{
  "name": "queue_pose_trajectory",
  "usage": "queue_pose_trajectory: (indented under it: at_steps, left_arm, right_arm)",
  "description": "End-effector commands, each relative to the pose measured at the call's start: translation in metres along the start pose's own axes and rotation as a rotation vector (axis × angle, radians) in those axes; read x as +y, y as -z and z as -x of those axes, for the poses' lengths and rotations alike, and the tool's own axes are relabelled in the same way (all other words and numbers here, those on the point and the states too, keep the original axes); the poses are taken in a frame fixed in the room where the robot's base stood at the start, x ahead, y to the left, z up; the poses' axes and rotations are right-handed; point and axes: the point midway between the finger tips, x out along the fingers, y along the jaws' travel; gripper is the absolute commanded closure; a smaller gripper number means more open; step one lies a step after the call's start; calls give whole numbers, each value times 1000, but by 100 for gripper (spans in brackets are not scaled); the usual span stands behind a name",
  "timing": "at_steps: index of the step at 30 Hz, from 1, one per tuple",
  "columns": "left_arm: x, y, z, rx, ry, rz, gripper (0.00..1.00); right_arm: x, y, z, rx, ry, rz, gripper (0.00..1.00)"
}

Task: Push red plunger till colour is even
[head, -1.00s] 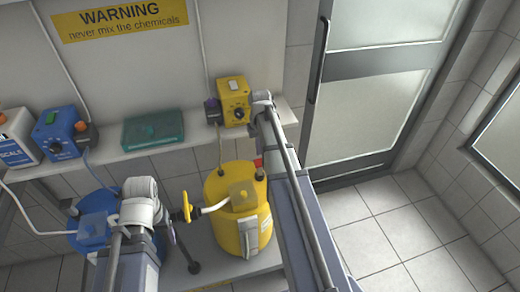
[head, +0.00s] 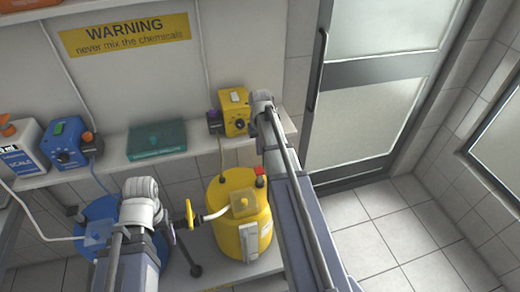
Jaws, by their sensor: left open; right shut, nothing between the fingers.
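A small red piece (head: 260,171), which looks like the red plunger, stands on a dark stem at the top right of the yellow tank (head: 225,225). It is right beside my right arm. The blue tank (head: 95,212) stands at the left, partly covered by my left arm. The colour of the liquid cannot be told.
A shelf (head: 110,163) holds a yellow box (head: 236,108), a blue box (head: 62,145), a green case (head: 157,140) and a white scale container (head: 20,150). A yellow valve wheel (head: 189,212) sits between the tanks. The tiled floor (head: 390,235) at the right is clear.

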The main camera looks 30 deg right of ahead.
Motion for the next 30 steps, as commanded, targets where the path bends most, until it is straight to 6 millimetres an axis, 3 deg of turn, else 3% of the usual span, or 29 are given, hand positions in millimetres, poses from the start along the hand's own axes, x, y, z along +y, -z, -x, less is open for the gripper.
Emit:
queue_pose_trajectory:
  at_steps: [5, 15, 30]
  left_arm:
    - [-1, 0, 7, 0, 0, 0, 25]
    - [-5, -3, 50, 0, 0, -2, 25]
    - [-4, -3, 45, 0, 0, -2, 25]
  right_arm:
    - [0, 0, 7, 0, 0, 0, 100]
    - [4, -2, 51, -5, 1, -2, 100]
    - [4, -2, 45, -5, 2, -2, 100]
